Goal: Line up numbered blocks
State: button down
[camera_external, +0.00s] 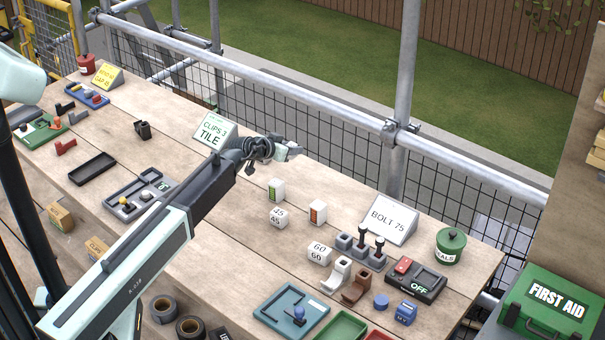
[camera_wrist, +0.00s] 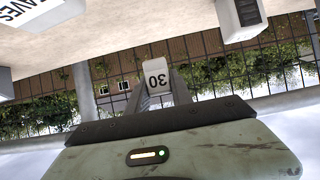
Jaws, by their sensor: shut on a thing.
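My gripper (camera_external: 280,152) is raised above the bench and shut on a white block marked 30 (camera_wrist: 157,83), whose number appears upside down in the wrist view. In the external view the held block is small and partly hidden by the fingers. A white block marked 45 (camera_external: 278,218) stands on the bench below and near my gripper. A white block marked 60 (camera_external: 319,253) stands further right and nearer the camera, apart from the 45 block.
White blocks with a green face (camera_external: 276,190) and an orange face (camera_external: 317,211) stand behind the numbered ones. A rail runs behind the bench.

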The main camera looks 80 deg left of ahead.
aim_at(291, 176)
jog(key=shift+f+b, duration=2.75)
jog(key=shift+f, duration=0.35)
jog(key=shift+f+b, duration=0.3)
jog(key=shift+b, duration=0.05)
jog(key=shift+s+d+f+b, duration=0.1)
jog(key=shift+s+f+b, duration=0.05)
jog(key=shift+f+b, duration=0.45)
jog(key=c, duration=1.1)
grip_release()
jog(key=shift+o, duration=0.2)
jog(key=shift+r, duration=0.1)
